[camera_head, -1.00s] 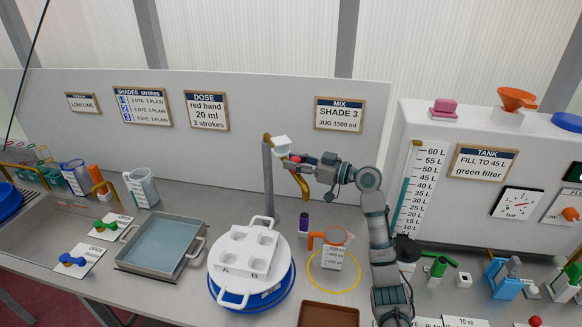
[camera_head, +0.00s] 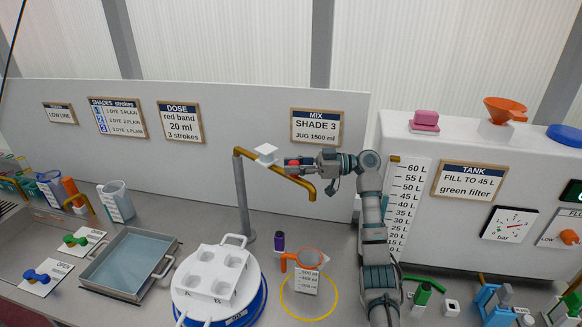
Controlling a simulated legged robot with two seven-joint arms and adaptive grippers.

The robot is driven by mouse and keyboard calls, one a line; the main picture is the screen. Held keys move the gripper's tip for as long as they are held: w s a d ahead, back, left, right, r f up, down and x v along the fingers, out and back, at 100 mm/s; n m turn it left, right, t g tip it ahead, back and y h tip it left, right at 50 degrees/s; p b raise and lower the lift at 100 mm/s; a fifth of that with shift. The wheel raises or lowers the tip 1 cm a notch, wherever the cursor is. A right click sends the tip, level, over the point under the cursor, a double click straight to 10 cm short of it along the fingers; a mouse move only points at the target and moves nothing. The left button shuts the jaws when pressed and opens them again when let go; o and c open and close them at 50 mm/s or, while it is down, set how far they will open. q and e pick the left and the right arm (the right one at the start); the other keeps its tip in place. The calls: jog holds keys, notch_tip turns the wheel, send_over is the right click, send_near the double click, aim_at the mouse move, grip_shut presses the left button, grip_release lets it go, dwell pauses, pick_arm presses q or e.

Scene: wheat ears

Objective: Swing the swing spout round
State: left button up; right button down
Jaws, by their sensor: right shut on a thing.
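The swing spout (camera_head: 248,157) is a brass pipe on top of a grey post (camera_head: 243,200). It reaches to the right and bends down at its free end, above and behind the orange-rimmed jug (camera_head: 307,281). A white block (camera_head: 266,154) sits along the pipe. My right gripper (camera_head: 297,166) comes in from the right and is shut on the spout's outer part, beside a small red part. The fingertips are small and partly hidden. My left gripper is not in view.
The clear jug stands at a yellow ring (camera_head: 309,318) on the bench. A white lidded tub (camera_head: 209,283) stands at the left, and a purple-capped vial (camera_head: 280,241) is near the post. The tank (camera_head: 468,232) with its scale is at the right.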

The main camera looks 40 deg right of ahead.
jog(key=c, duration=0.8)
grip_release()
jog(key=shift+d, duration=0.1)
notch_tip(320, 180, up, 10)
jog(key=shift+w+f, duration=0.1)
jog(key=shift+d, duration=0.1)
